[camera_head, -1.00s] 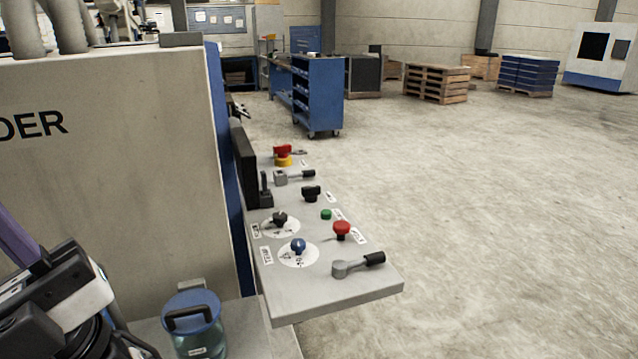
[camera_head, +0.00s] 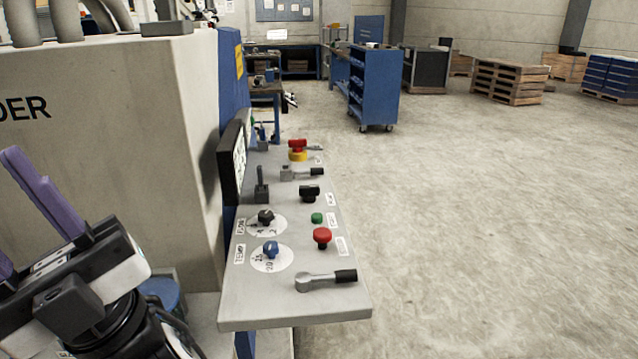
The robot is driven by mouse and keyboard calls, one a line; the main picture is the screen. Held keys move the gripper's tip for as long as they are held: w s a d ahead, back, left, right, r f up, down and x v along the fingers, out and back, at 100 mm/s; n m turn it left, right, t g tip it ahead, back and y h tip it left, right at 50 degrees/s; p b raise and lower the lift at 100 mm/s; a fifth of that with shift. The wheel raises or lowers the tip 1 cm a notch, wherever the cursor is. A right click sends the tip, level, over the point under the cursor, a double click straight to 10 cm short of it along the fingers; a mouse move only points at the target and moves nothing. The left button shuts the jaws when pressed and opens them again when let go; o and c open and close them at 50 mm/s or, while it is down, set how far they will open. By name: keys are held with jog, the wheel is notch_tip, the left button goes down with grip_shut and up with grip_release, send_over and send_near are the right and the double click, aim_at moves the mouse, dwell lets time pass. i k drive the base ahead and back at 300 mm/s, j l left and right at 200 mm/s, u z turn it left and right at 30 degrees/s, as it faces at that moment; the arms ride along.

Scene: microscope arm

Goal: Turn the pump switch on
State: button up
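The grey control panel (camera_head: 245,300) juts from the machine's side. Its labels are too small to read surely, so I cannot tell which control is the pump switch. It carries a red switch on a yellow base (camera_head: 297,149), a black knob (camera_head: 309,193), a green button (camera_head: 317,218), a red mushroom button (camera_head: 322,237), a black dial knob (camera_head: 265,216), a blue dial knob (camera_head: 271,248) and a black-handled lever (camera_head: 325,281). My gripper (camera_head: 22,225) is at the lower left, its purple fingers apart and empty, partly cut by the frame. It is well left of the panel, touching none of it.
The beige machine body (camera_head: 110,140) stands between my gripper and the panel's far part. A jar with a blue lid (camera_head: 162,292) sits behind my gripper. A small screen (camera_head: 232,160) stands on the panel's left edge. The floor (camera_head: 470,230) right of the panel is clear.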

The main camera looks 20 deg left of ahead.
aim_at(308, 193)
jog(key=i+l+u, duration=0.1)
jog(key=l, duration=0.2)
jog(key=i+l, duration=0.25)
jog(key=i+l+u, duration=0.15)
jog(key=l, duration=0.25)
jog(key=i+l, duration=0.3)
jog(key=i+l+u, duration=0.1)
jog(key=i+l, duration=0.15)
jog(key=l, duration=0.25)
